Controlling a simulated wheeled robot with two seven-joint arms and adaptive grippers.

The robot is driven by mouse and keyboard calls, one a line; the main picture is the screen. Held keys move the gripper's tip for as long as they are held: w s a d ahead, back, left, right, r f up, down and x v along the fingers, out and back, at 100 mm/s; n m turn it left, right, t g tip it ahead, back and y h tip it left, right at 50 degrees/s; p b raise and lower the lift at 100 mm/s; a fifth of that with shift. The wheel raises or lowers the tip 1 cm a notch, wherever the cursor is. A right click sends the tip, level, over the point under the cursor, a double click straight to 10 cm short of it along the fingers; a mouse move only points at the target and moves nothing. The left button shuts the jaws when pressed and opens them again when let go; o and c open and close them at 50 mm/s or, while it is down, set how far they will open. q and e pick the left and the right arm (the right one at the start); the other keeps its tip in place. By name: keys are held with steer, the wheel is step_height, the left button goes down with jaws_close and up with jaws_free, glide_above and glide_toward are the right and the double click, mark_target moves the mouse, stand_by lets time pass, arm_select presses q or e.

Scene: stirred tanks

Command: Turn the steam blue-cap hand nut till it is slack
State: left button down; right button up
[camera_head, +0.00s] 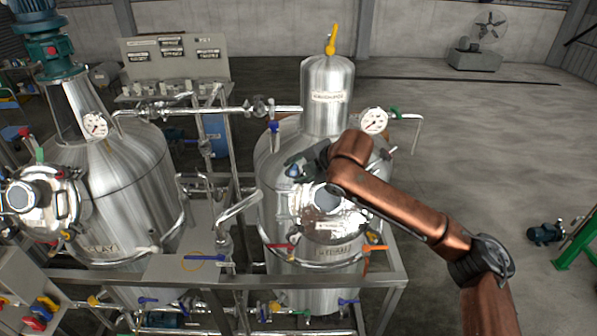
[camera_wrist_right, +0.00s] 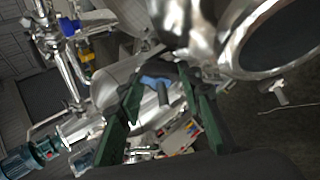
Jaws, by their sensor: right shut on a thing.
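The blue-cap hand nut (camera_head: 292,171) is at the upper left rim of the round manway lid on the right-hand steel tank (camera_head: 285,225). My right gripper (camera_head: 300,163) reaches it from the upper right, its arm crossing in front of the tank. In the right wrist view the blue cap (camera_wrist_right: 155,82) sits between the two green fingers of my right gripper (camera_wrist_right: 163,88), which is shut on it. The fingers hide part of the nut, and its thread is not visible. My left gripper is in neither view.
A second steel tank (camera_head: 115,190) with its own round lid stands at the left. A pressure gauge (camera_head: 374,121) and a yellow-handled valve (camera_head: 331,40) rise near my right arm. A steel frame rail (camera_head: 330,282) runs in front. Open floor lies to the right.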

steer(key=shift+n, duration=0.3)
steer(key=shift+f, duration=0.1)
steer(key=o, duration=1.2)
steer(key=shift+c, duration=0.2)
steer(key=shift+s+d+r, duration=0.25)
steer(key=shift+r, duration=0.25)
steer(key=v, duration=1.1)
steer(key=shift+a, duration=0.15)
